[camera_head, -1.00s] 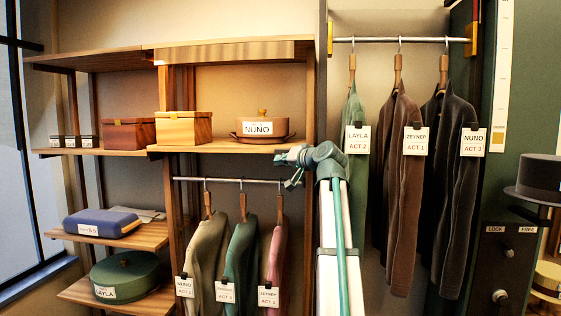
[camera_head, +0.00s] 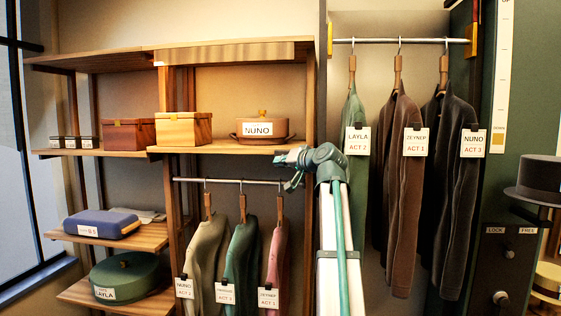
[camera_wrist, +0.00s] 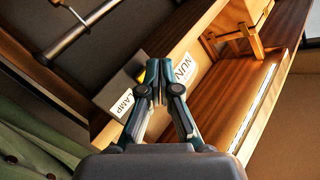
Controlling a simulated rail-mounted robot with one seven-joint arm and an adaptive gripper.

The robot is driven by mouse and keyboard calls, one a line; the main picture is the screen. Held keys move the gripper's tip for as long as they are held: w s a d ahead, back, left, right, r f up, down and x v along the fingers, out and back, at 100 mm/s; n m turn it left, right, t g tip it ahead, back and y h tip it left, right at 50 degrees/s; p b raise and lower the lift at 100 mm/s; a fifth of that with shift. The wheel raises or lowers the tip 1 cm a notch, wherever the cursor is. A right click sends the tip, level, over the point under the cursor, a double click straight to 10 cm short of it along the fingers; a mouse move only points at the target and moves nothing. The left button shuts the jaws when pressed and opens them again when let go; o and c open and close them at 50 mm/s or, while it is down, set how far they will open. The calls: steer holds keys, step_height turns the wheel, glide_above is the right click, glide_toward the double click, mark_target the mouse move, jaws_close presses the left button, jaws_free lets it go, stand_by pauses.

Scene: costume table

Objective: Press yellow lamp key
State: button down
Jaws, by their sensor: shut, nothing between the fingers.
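In the wrist view, a small patch of yellow, likely the lamp key (camera_wrist: 150,73), shows just left of my fingertips, beside a white LAMP label (camera_wrist: 122,103). My gripper (camera_wrist: 159,68) is shut and empty, with its fingertips close together at the dark panel by the key. The fingers hide most of the key, so I cannot tell whether they touch it. In the head view, my gripper (camera_head: 282,163) is small, by the shelf's right end, and the key cannot be made out there.
A NUNO label (camera_wrist: 182,68) is right of the fingertips. A wooden shelf (camera_head: 228,149) carries boxes and a round brown NUNO container (camera_head: 263,140). Small coats hang on a lower rail (camera_head: 228,181) left of my arm. Long coats (camera_head: 400,190) hang to its right.

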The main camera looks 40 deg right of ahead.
steer(key=s+a+p, duration=0.1)
steer(key=s+a, duration=0.2)
steer(key=a, duration=0.1)
steer(key=shift+s+a, duration=0.1)
steer(key=shift+s, duration=0.3)
